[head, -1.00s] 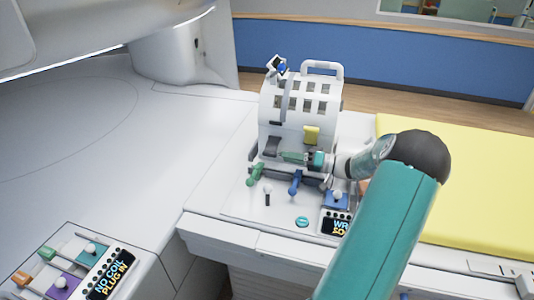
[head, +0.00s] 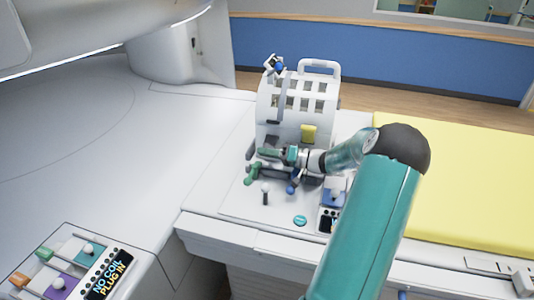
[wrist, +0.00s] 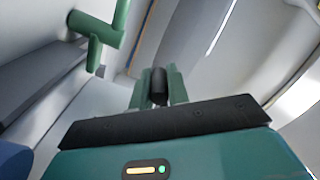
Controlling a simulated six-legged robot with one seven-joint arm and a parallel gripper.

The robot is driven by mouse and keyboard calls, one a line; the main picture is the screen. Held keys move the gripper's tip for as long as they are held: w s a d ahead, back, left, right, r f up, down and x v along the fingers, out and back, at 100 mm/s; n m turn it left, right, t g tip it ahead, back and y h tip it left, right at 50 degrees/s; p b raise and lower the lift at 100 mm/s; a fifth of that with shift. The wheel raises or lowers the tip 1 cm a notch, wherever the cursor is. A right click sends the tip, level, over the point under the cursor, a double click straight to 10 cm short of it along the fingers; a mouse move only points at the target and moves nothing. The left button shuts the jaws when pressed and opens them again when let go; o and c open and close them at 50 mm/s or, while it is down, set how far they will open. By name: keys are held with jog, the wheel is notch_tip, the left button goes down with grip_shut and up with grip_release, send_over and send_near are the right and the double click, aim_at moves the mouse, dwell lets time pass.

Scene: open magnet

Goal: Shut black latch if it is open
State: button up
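The white coil housing (head: 292,97) stands on the bed end in the head view. The black latch was plain on its lower front left of the yellow latch (head: 308,134); my arm now largely covers that spot. My gripper (head: 266,152) is low in front of the housing, pointing left. In the wrist view its two green fingers (wrist: 159,88) stand on either side of a dark rounded piece (wrist: 160,86). I cannot tell whether this piece is the latch or whether the fingers grip it.
A green handle (head: 250,175) is close below my gripper and also shows in the wrist view (wrist: 97,38). A blue-tipped lever (head: 291,189), a white-knobbed lever (head: 265,193) and a teal button (head: 300,220) are nearer. A yellow mat (head: 470,180) lies right.

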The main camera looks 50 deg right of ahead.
aim_at(268, 142)
grip_shut()
jog(key=shift+r, duration=0.1)
notch_tip(268, 142, up, 2)
jog(key=m, duration=0.4)
jog(key=shift+s+a+r, duration=0.1)
jog(key=shift+a+r, duration=0.05)
jog(key=shift+d+r+m, duration=0.1)
jog(key=shift+r+m, duration=0.4)
jog(key=shift+m, duration=0.45)
jog(key=shift+d+r+m, duration=0.1)
jog(key=shift+r+m, duration=0.4)
jog(key=shift+m, duration=0.45)
jog(key=o, duration=0.6)
grip_release()
jog(key=v, duration=1.3)
jog(key=shift+s+d, duration=0.25)
